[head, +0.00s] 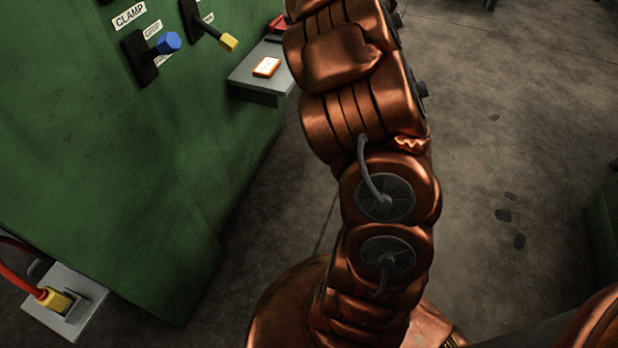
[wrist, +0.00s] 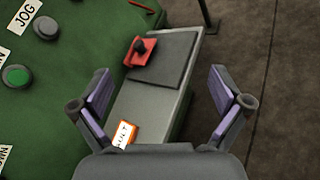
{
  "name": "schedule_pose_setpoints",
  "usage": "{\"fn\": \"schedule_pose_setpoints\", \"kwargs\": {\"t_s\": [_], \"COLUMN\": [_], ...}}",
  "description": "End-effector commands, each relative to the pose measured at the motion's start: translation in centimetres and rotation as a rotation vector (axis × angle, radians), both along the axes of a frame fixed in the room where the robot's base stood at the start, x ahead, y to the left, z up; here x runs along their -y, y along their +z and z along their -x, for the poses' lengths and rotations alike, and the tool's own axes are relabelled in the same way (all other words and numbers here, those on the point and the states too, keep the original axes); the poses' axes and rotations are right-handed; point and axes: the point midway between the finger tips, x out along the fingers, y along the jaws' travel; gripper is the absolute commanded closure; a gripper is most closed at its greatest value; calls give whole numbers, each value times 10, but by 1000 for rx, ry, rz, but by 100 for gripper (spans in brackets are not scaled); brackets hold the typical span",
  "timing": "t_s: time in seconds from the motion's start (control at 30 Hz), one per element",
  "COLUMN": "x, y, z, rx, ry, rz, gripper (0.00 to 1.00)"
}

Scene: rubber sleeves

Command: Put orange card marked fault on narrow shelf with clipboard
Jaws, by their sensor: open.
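The orange card (head: 267,67) with a white label lies flat on the near end of a grey shelf (head: 245,80) on the green machine's side. In the wrist view the card (wrist: 128,134) shows at the lower middle, its lettering partly cut off by my gripper's body. My gripper (wrist: 160,104) is open and empty, its two purple-padded fingers wide apart above the shelf (wrist: 145,100). The card is near the gripper's palm edge, left of centre. The head view does not show the gripper. I cannot make out a clipboard for certain.
A dark flat panel (wrist: 175,75) with a red block and black knob (wrist: 142,50) lies at the shelf's far end. The green machine (head: 100,150) carries a blue-knobbed lever (head: 168,43) and a yellow-knobbed lever (head: 228,42). Open concrete floor (head: 510,130) lies to the right.

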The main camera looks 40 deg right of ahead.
Motion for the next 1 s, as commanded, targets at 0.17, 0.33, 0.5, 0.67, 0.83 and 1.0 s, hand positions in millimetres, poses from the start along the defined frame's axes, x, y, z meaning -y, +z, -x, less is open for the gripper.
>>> {"fn": "schedule_pose_setpoints", "kwargs": {"t_s": [0.17, 0.33, 0.5, 0.67, 0.83, 1.0], "x": [-13, -43, -95, -164, -253, -343], "y": [22, 18, -7, -41, -74, -94], "z": [32, 77, 130, 188, 258, 341], "rx": [77, 148, 184, 162, 71, -82], "ry": [-314, -604, -892, -1169, -1473, -1778], "rz": [-249, -520, -801, -1041, -1226, -1288], "gripper": [0, 0, 0, 0, 0, 0]}}
